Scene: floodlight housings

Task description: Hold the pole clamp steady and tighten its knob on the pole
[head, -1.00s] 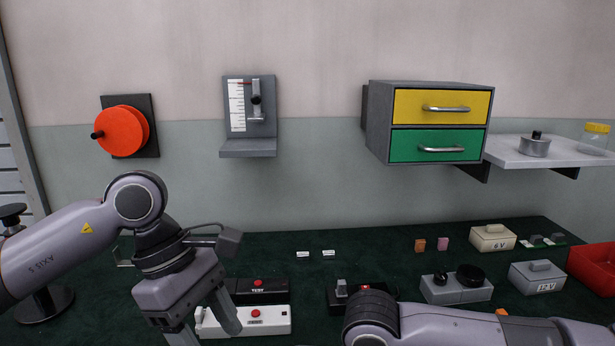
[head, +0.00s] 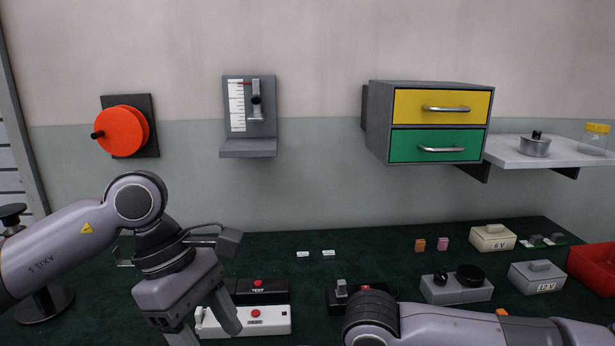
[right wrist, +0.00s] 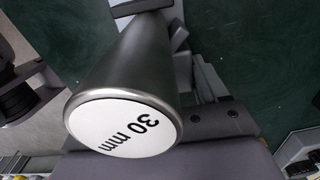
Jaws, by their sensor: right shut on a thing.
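The pole (right wrist: 125,125) is a dark metal tube with a white end cap marked 30 mm, large in the right wrist view. It stays out of the head view. My right gripper (right wrist: 192,80) shows only in part beside and behind the pole. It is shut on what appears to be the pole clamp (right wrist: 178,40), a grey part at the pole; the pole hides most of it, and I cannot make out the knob. My left gripper (head: 208,325) hangs at the bottom of the head view with its fingers apart and nothing visible between them.
A white switch box (head: 265,322) and a dark TEST box (head: 262,291) stand behind my left gripper. Grey boxes (head: 456,290) and a red bin (head: 592,268) are at the right. Drawers (head: 430,120) hang on the wall. The bench's back middle is mostly clear.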

